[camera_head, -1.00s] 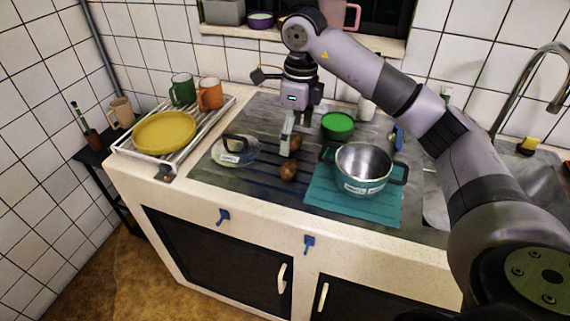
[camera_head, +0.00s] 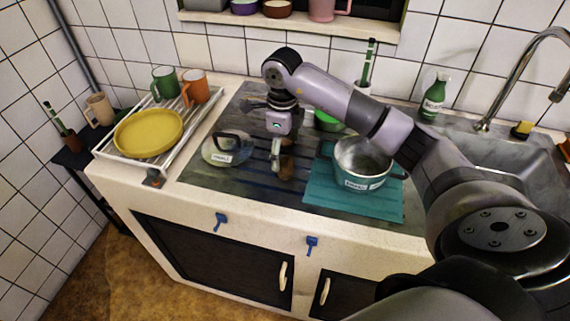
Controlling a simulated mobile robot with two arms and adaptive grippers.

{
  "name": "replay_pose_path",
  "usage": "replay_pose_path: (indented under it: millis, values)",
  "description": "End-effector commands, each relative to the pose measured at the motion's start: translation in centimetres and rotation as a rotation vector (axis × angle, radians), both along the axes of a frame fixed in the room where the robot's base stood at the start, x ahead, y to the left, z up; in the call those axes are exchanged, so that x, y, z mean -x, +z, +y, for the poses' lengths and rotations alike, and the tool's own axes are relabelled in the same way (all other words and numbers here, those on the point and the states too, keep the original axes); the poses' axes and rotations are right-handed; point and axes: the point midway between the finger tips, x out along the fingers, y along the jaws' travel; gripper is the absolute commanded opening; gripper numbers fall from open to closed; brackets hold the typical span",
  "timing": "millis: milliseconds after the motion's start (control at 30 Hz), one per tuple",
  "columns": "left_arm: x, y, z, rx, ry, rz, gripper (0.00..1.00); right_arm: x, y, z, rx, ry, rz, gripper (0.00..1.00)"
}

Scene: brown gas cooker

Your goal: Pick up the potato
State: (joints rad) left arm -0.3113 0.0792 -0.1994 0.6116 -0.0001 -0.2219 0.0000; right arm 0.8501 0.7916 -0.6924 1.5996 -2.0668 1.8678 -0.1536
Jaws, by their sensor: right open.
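A brown potato (camera_head: 286,168) lies on the dark grooved worktop, left of the pot. My right gripper (camera_head: 277,158) reaches down from above, its fingers just left of the potato and overlapping its edge in the picture. It is open, and I cannot tell whether it touches the potato. Another brown item behind it is mostly hidden by the gripper. My left gripper is not in view.
A glass lid (camera_head: 228,148) lies to the left. A white rack (camera_head: 190,138) holds a yellow plate (camera_head: 148,132) and mugs. A green bowl (camera_head: 327,122) is behind, partly hidden by my arm.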

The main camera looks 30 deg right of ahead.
Motion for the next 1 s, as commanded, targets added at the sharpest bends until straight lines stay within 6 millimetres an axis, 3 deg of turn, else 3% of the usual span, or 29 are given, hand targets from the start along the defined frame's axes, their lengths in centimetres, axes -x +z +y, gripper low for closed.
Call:
replay_pose_path:
  millis: [100, 200, 500, 767, 1000]
  values:
    - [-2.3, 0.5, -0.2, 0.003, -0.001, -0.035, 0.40, 0.0, -0.7, 0.0, 0.000, 0.001, 0.000, 0.87]
    - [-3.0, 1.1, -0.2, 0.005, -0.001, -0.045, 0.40, 0.1, -1.4, -0.2, 0.000, 0.000, 0.003, 0.87]
    - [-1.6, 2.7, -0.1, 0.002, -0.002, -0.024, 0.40, 0.1, -5.5, -0.6, -0.002, 0.000, 0.001, 0.87]
    - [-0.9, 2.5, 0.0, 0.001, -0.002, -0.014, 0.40, 0.1, -5.9, -0.7, 0.000, 0.001, -0.001, 0.87]
    - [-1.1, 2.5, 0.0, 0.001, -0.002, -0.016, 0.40, 0.1, -5.9, -0.7, 0.000, 0.001, -0.001, 0.72]
